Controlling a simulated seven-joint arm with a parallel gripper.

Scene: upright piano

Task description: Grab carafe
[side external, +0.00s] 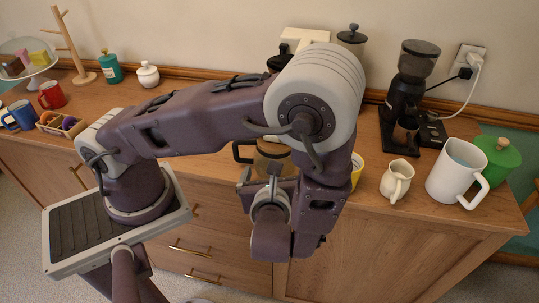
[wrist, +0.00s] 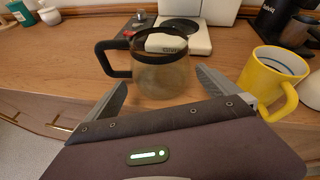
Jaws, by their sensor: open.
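The carafe (wrist: 163,77) is clear glass with a black rim and a black handle on its left. In the wrist view it stands upright on the counter, just beyond my gripper (wrist: 163,90). The gripper is open, with one finger at each side of the carafe's near part; I cannot tell whether they touch it. In the side external view the carafe (side external: 271,158) is partly hidden behind my arm, with its handle showing to the left. My gripper is mostly hidden there by the wrist.
A yellow mug (wrist: 268,80) stands close to the right finger. A white coffee machine base (wrist: 190,36) is behind the carafe. A cream pitcher (side external: 397,180), a white jug (side external: 456,172) and a black grinder (side external: 407,100) stand to the right on the wooden counter (side external: 345,215).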

